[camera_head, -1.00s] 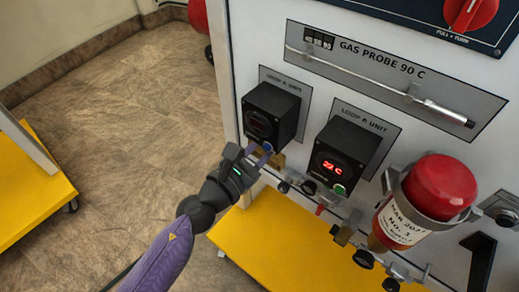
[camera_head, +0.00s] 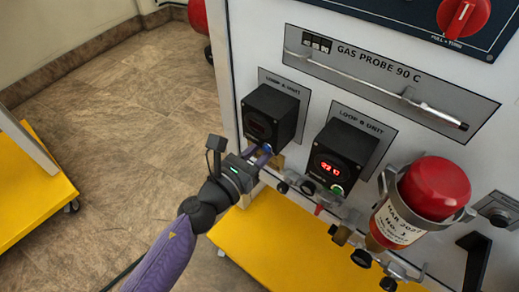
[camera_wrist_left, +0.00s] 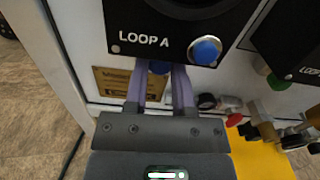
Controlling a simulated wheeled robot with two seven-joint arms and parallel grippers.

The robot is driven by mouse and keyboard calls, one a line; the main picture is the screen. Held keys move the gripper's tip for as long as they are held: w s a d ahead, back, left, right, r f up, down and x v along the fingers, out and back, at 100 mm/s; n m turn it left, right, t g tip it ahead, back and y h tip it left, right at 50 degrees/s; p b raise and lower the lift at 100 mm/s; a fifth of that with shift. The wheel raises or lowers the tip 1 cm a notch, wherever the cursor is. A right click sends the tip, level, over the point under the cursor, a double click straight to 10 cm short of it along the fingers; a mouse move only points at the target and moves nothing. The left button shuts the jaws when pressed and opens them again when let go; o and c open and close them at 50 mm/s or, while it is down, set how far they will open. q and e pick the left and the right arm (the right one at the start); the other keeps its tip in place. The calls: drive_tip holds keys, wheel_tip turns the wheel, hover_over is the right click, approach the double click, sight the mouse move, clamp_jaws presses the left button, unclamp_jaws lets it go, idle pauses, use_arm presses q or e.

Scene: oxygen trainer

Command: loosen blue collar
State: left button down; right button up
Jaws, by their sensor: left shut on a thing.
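The blue collar (camera_wrist_left: 160,67) is a small dark blue piece below the LOOP A unit in the left wrist view, mostly hidden between my left gripper's purple fingers. My left gripper (camera_head: 262,157) is shut on it, just under the LOOP A unit (camera_head: 269,112) in the head view. The fingers also show in the left wrist view (camera_wrist_left: 160,76), one on each side of the collar. A brighter blue round button (camera_wrist_left: 206,51) sits on the unit's face, to the right of the fingers. My right gripper is not in view.
A second unit (camera_head: 340,154) with a lit red display stands to the right. Several valves and fittings run below it, beside a red-topped bottle (camera_head: 435,187) in a holder. A yellow base (camera_head: 268,240) lies below. Open floor (camera_head: 110,130) is at the left.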

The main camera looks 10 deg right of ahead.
use_arm(q)
drive_tip(key=shift+n, duration=1.2)
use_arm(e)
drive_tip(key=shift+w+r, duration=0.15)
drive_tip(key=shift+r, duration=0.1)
use_arm(q)
drive_tip(key=c, duration=0.7)
unclamp_jaws()
drive_tip(key=shift+c, duration=0.2)
drive_tip(key=p+v, duration=0.3)
drive_tip(key=v, duration=0.7)
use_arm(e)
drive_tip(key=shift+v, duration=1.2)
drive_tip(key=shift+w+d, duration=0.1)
